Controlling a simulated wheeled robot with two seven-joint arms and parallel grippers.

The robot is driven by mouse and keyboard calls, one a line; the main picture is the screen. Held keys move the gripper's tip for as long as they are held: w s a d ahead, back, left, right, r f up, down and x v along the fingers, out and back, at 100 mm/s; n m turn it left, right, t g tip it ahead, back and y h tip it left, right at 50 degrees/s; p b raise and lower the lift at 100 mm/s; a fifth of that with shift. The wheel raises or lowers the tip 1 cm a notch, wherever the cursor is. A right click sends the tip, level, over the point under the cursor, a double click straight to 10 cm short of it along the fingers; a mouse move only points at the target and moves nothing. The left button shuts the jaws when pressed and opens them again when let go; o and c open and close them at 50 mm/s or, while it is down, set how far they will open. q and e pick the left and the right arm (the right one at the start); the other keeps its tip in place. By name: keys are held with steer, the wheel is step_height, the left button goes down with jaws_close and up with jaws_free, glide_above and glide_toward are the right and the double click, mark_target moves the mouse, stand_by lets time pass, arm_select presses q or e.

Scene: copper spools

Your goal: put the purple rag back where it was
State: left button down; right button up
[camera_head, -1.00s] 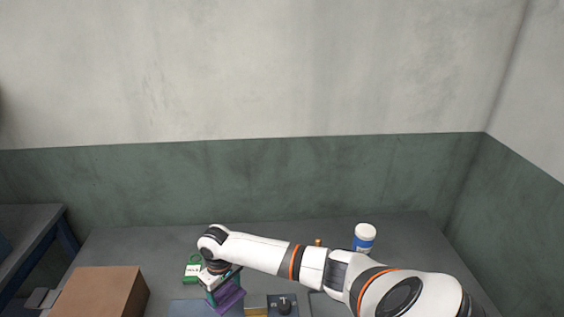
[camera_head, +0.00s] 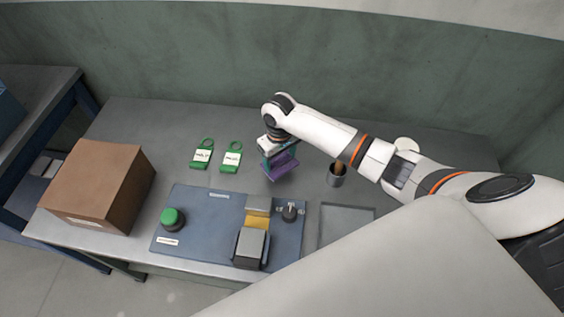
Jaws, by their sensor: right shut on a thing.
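The purple rag (camera_head: 281,167) hangs folded in my right gripper (camera_head: 274,155), which is shut on it. The gripper points down from the end of my right arm, behind the blue panel and to the right of two green tags. I cannot tell for sure whether the rag's lower edge touches the table. My left gripper is not in view.
The blue panel (camera_head: 195,215) carries a green button (camera_head: 172,219), a grey-and-yellow block (camera_head: 250,247) and a black knob (camera_head: 290,212). Green tags (camera_head: 202,154) (camera_head: 231,157), a metal cup (camera_head: 336,175), a grey tray (camera_head: 345,223) and a cardboard box (camera_head: 97,186) stand around. Bare table lies at the back left.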

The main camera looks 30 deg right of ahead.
mark_target(280, 166)
steer(key=shift+f, duration=2.15)
steer(key=o, duration=0.9)
steer(key=shift+f, duration=0.15)
step_height(280, 166, up, 12)
steer(key=shift+r, duration=0.2)
